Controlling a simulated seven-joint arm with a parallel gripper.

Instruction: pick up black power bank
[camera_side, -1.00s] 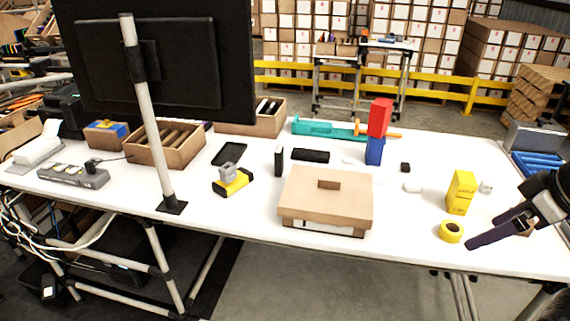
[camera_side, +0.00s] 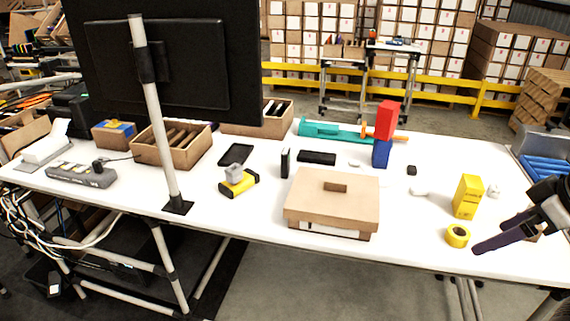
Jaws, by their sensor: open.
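Several black items lie on the white table, and I cannot tell for sure which is the power bank. A slim black block (camera_side: 285,163) stands upright behind the cardboard box. A black bar (camera_side: 317,158) lies flat just right of it. A flat black tray-like item (camera_side: 236,154) lies to the left. A small black cube (camera_side: 411,170) sits to the right. My gripper (camera_side: 492,237) is open and empty over the table's right front part, beside the yellow tape roll and well apart from the black items.
A closed cardboard box (camera_side: 331,203) stands at the front middle. Red and blue blocks (camera_side: 381,152) are stacked behind it. A yellow carton (camera_side: 467,196) and a tape roll (camera_side: 457,236) stand near my gripper. A monitor on a pole (camera_side: 155,110) blocks the left.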

